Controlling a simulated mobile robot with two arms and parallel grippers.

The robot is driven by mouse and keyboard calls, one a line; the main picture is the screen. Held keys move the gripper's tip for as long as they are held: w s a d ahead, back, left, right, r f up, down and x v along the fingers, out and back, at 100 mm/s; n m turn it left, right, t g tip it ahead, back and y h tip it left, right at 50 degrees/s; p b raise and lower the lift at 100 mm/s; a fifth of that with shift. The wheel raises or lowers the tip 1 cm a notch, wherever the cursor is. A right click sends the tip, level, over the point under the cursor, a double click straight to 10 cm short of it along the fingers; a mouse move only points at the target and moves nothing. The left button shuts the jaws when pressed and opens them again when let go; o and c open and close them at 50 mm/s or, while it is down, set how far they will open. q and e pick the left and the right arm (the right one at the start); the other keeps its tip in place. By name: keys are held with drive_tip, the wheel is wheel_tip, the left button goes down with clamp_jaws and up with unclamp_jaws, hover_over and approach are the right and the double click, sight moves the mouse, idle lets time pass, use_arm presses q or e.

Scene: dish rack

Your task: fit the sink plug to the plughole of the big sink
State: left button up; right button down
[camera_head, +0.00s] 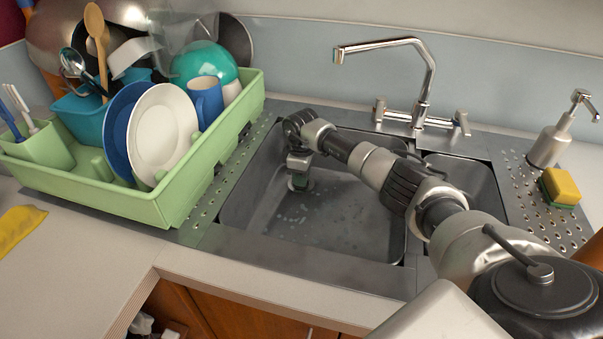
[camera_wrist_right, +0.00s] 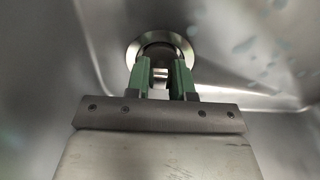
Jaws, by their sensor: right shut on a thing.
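The big sink (camera_head: 340,225) is the wide steel basin in the middle of the head view, with wet drops on its floor. My right arm reaches down into it from the right. My right gripper (camera_head: 299,182) points down near the basin floor. In the right wrist view its two green fingers (camera_wrist_right: 161,68) are shut on a small metallic piece, the sink plug (camera_wrist_right: 160,78), mostly hidden between them. The plughole (camera_wrist_right: 187,47) shows as a shiny ring with a dark middle just beyond the fingertips. I cannot tell whether the plug touches it. My left gripper is not in view.
A green dish rack (camera_head: 235,118) with plates, a mug and utensils stands left of the sink. A tap (camera_head: 420,85) rises behind it. A smaller basin (camera_head: 465,175) lies right, with a soap dispenser (camera_head: 550,145) and sponge (camera_head: 561,186) beyond. A yellow cloth (camera_head: 18,226) lies far left.

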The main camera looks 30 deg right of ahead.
drive_tip(key=shift+f, duration=0.2)
idle(0.5)
drive_tip(key=c, duration=0.9)
unclamp_jaws()
wheel_tip(320, 180, up, 11)
drive_tip(key=shift+f, duration=0.1)
